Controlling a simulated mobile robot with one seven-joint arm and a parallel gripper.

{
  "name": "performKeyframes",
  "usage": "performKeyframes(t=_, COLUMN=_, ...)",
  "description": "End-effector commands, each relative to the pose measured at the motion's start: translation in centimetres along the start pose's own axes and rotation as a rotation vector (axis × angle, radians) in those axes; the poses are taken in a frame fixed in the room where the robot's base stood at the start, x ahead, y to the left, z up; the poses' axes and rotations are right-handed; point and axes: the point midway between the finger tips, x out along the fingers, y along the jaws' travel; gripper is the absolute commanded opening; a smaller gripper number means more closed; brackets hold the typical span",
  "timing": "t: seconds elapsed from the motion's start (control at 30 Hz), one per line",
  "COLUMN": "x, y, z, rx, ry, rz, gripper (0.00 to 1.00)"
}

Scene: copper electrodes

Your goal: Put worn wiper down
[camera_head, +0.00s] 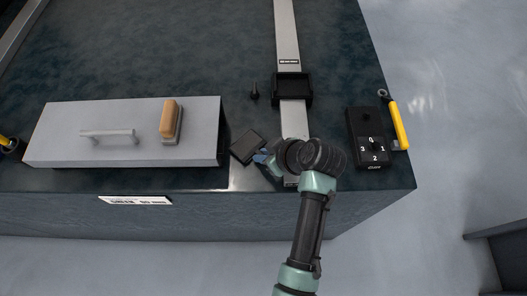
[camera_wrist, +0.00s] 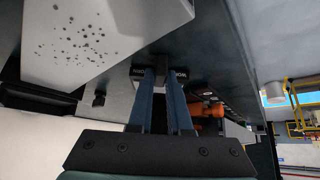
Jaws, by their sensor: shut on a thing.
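The worn wiper looks like a small dark block (camera_head: 247,146), turned at an angle near the front edge of the dark bench top, just right of the grey box. My gripper (camera_head: 261,158) is shut on it from the lower right. In the wrist view, the two blue fingers of my gripper (camera_wrist: 160,82) reach up to the dark block, and pale lettering (camera_wrist: 181,73) shows beside the fingertips. I cannot tell whether the block touches the bench top or hangs just above it. My arm hides part of the rail's near end.
A grey box (camera_head: 60,140) with a handle and a tan-backed brush (camera_head: 169,118) stands left. A pale rail (camera_head: 286,35) carries a black carriage (camera_head: 292,88). A small black knob (camera_head: 254,92) stands left of it. A black dial box (camera_head: 366,128) and yellow handle (camera_head: 399,124) are right.

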Motion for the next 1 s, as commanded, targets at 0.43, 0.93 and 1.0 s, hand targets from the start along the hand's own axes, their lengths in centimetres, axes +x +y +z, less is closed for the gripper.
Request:
performKeyframes(t=0.43, x=0.2, y=0.0, z=0.1, rx=0.0, ry=0.0, rz=0.0, gripper=0.4)
performKeyframes(t=0.93, x=-1.2, y=0.1, z=-0.1, rx=0.001, ry=0.002, rz=0.002, gripper=0.47)
performKeyframes(t=1.0, x=-2.3, y=0.1, z=-0.1, rx=0.0, ry=0.003, rz=0.003, gripper=0.47)
